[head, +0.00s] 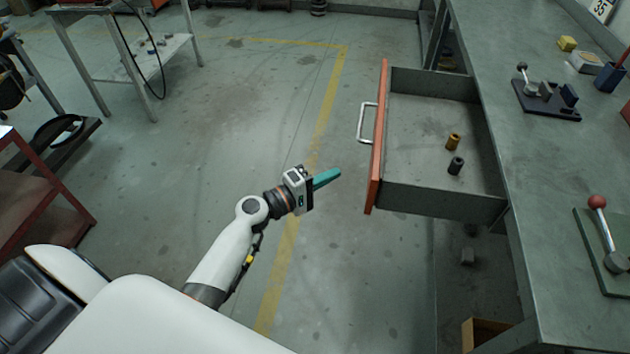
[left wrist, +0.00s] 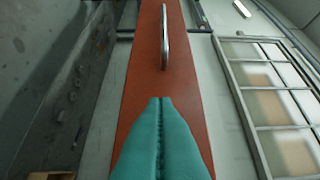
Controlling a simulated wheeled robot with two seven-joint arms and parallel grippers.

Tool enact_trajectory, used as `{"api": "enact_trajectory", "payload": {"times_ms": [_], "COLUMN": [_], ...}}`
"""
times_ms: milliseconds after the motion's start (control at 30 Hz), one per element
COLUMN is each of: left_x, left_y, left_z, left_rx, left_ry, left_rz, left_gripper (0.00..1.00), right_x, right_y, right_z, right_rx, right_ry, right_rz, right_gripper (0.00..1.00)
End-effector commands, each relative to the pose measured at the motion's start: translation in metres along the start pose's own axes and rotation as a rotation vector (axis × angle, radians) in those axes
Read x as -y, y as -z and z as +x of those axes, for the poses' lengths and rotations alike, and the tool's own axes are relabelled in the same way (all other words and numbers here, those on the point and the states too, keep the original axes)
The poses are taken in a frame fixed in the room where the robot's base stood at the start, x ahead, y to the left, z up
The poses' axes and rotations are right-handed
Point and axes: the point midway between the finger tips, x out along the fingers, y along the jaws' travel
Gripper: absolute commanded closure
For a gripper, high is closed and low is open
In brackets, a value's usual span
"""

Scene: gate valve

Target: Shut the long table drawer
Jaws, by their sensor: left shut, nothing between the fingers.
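The long drawer (head: 440,205) is pulled out from the grey table (head: 540,190) toward the left. Its front is orange (head: 377,150) with a silver bar handle (head: 365,123). My left gripper (head: 338,173) is shut and empty, with teal fingers pointing at the drawer front, a little left of its lower part and apart from it in the head view. In the left wrist view the shut fingers (left wrist: 160,100) point along the orange front (left wrist: 140,60), with the handle (left wrist: 165,40) beyond the tips. My right gripper is not in view.
Inside the drawer lie a brass cylinder (head: 453,142) and a dark cylinder (head: 456,165). A lever fixture (head: 546,98) and a red-knobbed lever (head: 598,203) stand on the table. A red cart (head: 45,215) is at the left. The floor left of the drawer is clear.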

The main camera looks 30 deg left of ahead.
Motion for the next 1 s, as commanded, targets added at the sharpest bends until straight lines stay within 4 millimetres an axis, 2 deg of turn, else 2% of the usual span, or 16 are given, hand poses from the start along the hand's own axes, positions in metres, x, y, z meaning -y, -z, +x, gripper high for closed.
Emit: {"api": "enact_trajectory", "payload": {"times_ms": [33, 133, 333, 1000], "left_x": [0.003, 0.002, 0.001, -0.001], "left_y": [0.000, 0.000, 0.021, 0.032], "left_z": [0.013, 0.033, 0.051, 0.061], "left_rx": [-0.001, 0.000, 0.000, 0.000], "left_ry": [0.002, 0.001, 0.000, -0.001], "left_rz": [0.000, -0.002, -0.001, 0.000], "left_gripper": [1.00, 1.00, 1.00, 1.00], "right_x": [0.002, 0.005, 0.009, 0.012], "right_y": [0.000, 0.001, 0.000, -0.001], "right_z": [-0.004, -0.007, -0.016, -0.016], "right_rx": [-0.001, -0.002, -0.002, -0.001], "right_ry": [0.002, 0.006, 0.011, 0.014], "right_rz": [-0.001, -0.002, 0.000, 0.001], "right_gripper": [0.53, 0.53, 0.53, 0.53]}}
